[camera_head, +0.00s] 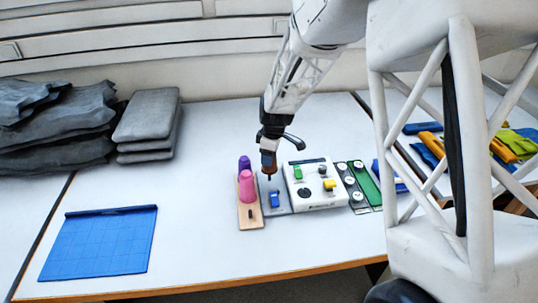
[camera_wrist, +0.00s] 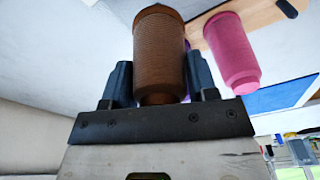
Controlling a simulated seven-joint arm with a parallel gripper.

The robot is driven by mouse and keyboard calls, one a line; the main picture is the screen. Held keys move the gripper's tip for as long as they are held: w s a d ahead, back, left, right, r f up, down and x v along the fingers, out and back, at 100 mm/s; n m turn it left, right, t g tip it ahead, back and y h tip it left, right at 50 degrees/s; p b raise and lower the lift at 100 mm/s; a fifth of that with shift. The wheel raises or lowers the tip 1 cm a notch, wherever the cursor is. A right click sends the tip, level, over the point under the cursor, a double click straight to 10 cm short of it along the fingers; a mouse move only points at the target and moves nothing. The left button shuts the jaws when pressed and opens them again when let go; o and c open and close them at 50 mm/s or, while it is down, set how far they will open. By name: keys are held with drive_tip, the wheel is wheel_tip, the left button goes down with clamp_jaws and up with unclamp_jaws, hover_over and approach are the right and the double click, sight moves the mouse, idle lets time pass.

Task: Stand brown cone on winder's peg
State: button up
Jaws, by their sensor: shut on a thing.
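The brown cone (camera_wrist: 160,50) is held between the two dark fingers of my gripper (camera_wrist: 160,85) in the wrist view. In the head view the brown cone (camera_head: 268,163) hangs below my gripper (camera_head: 268,150). A thin dark upright piece, which looks like the winder's peg (camera_head: 269,178), shows just under the cone. It rises by a grey plate with a blue block (camera_head: 274,199), which seems to be the winder. I cannot tell whether cone and peg touch.
A wooden board (camera_head: 250,222) at left carries a purple cone (camera_head: 244,163), a pink cone (camera_head: 246,186) and a bare dark peg. A white box (camera_head: 315,197) with coloured knobs stands close on the right. A blue mat (camera_head: 100,243) lies at front left.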

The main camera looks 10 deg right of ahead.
drive_tip(key=shift+f, duration=2.55)
idle(1.9)
drive_tip(key=o, duration=1.4)
drive_tip(key=shift+r, duration=0.1)
wheel_tip(320, 180, up, 11)
idle(1.7)
